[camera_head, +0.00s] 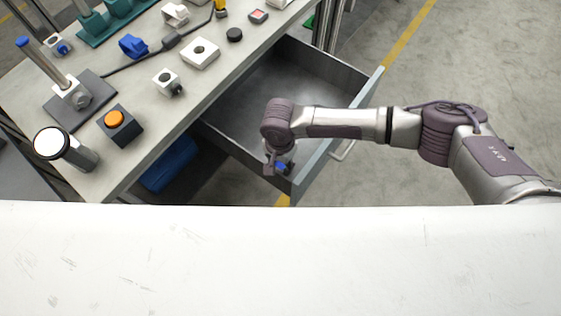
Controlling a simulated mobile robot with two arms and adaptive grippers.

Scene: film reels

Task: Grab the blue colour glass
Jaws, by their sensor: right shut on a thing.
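A small blue piece (281,166), which looks like the blue colour glass, shows at the tip of my right gripper (279,168). The gripper points down at the near corner of the open drawer and is shut on the blue piece. The fingers and most of the piece are hidden by the wrist and the dark gripper body. I cannot tell whether the piece touches the drawer. My left gripper is not in view.
The open grey drawer (372,90) stands out from the workbench (115,180); its visible floor looks empty. The bench holds a black box with an orange button (115,118), a blue part (133,45) and several white blocks. A white surface (280,260) fills the foreground.

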